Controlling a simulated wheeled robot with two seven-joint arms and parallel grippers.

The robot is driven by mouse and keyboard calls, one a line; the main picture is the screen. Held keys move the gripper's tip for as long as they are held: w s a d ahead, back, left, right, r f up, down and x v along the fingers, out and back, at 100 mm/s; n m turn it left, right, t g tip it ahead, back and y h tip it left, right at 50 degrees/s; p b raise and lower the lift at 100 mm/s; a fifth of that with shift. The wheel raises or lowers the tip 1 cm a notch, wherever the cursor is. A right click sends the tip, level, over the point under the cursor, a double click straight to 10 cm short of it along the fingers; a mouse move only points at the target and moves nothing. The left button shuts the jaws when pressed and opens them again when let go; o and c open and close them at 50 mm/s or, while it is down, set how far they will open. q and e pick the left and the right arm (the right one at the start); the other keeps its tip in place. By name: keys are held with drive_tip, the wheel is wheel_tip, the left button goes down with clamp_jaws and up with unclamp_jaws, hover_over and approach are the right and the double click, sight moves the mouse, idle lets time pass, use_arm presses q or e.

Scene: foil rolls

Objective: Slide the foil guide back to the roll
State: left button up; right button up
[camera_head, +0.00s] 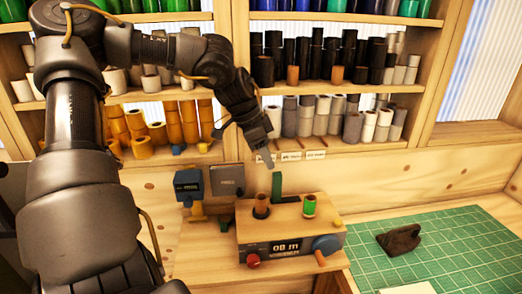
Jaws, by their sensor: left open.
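A wooden machine (288,228) with a display reading "08 m" stands on the wooden bench. A green roll (309,205) stands upright on its top at the right. A brown roll or core (261,203) stands in a dark ring at the left. A dark green upright piece (277,186) rises behind them, between the two; I cannot tell whether it is the foil guide. My left gripper (266,158) is open and empty, pointing down above and behind the machine, apart from both rolls. Its fingers look small and partly overlapped. My right gripper is not in view.
Shelves of dark and grey rolls (315,115) and yellow rolls (183,128) stand behind. A blue box device (188,184) is left of the machine. A dark object (400,239) lies on the green cutting mat (455,250), otherwise mostly clear. A blue knob (326,244) juts from the machine's front.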

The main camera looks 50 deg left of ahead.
use_arm(q)
drive_tip(key=v, duration=0.3)
drive_tip(key=shift+a+r, duration=0.1)
idle(0.5)
